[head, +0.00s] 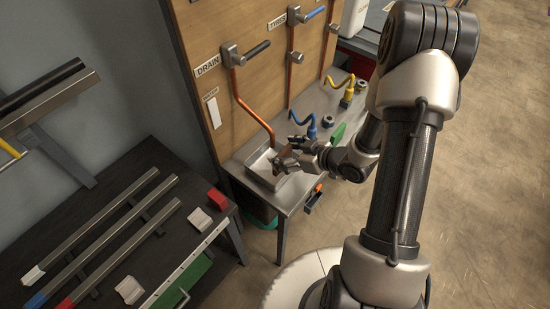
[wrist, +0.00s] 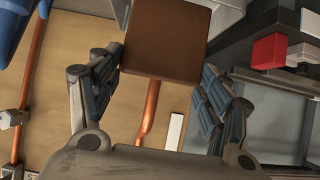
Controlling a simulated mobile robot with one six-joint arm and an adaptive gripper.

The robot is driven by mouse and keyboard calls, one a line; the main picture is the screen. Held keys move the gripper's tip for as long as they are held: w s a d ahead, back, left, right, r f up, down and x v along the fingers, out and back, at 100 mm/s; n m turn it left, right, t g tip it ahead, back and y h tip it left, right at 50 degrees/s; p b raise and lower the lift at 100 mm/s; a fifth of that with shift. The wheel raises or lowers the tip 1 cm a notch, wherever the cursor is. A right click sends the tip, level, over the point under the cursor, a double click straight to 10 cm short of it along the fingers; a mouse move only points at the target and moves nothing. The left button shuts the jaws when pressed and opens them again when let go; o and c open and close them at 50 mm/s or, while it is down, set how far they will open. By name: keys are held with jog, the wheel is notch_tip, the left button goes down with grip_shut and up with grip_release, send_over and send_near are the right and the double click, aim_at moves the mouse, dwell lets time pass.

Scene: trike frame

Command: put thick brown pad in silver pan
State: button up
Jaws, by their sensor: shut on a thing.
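The thick brown pad (wrist: 165,42) is a square brown block between my two fingers in the wrist view. My gripper (wrist: 163,75) is shut on it. In the head view my gripper (head: 283,157) is at the right side of the silver pan (head: 257,182), with its fingertips over the pan's right part. The pan is a shallow rectangular tray at the left end of the grey bench. The pad is small and partly hidden by the fingers in the head view; I cannot tell its exact height above the pan.
A copper pipe (head: 249,107) comes down the wooden board towards the pan. Blue (head: 307,131) and yellow (head: 345,92) coiled hoses stand further back on the bench. A dark table (head: 120,190) with metal bars, pale blocks and a red block (head: 217,200) stands at left.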

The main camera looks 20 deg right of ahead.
jog(key=b+x, duration=0.1)
jog(key=x, duration=0.4)
jog(key=shift+a+f, duration=0.1)
jog(key=shift+f+b, duration=0.5)
jog(key=shift+f, duration=0.25)
jog(key=o, duration=0.9)
jog(key=shift+c, duration=0.2)
